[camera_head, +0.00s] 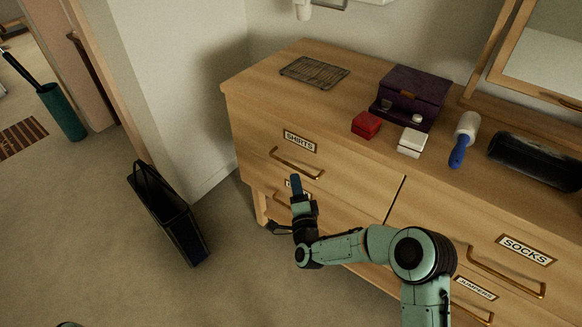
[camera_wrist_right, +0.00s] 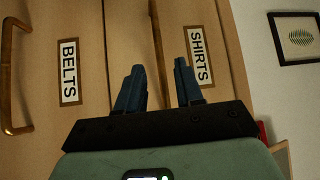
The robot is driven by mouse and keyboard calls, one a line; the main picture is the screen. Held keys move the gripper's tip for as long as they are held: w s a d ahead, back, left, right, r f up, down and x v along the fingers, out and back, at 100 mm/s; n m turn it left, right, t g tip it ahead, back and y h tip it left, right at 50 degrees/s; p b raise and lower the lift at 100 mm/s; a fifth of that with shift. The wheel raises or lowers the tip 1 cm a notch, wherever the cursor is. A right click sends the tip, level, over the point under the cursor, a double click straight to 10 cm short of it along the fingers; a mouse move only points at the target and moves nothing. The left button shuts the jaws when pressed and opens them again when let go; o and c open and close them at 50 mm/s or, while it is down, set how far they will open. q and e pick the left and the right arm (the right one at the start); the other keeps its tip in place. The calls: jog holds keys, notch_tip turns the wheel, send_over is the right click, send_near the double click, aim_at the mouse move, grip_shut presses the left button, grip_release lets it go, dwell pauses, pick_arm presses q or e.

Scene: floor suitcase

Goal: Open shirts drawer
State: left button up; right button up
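The shirts drawer (camera_head: 345,180) is the upper left drawer of a wooden dresser, with a SHIRTS label (camera_head: 300,141) and a brass handle (camera_head: 297,164). It looks shut. My right gripper (camera_head: 296,184) is just below and in front of this handle. In the right wrist view, its two blue fingers (camera_wrist_right: 158,64) are apart. The handle (camera_wrist_right: 156,40) appears between them in the picture, with the SHIRTS label (camera_wrist_right: 201,57) to the right. I cannot tell whether the fingers reach around the bar. My left gripper is not in view.
A BELTS label (camera_wrist_right: 69,72) and handle (camera_wrist_right: 8,80) mark the drawer below. A red box (camera_head: 366,124), white box (camera_head: 411,142), purple case (camera_head: 412,92) and lint roller (camera_head: 464,139) stand on the dresser top. A dark bag (camera_head: 168,212) stands on the floor left.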

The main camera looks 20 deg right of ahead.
aim_at(292, 165)
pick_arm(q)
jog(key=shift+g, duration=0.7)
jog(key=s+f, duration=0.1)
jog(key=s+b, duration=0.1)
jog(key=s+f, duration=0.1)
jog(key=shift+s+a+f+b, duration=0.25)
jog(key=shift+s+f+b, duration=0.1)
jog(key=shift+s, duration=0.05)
pick_arm(e)
jog(key=w, duration=0.5)
jog(key=w+r, duration=0.1)
jog(key=w, duration=0.1)
jog(key=shift+w+d, duration=0.35)
jog(key=shift+d, duration=0.05)
grip_shut()
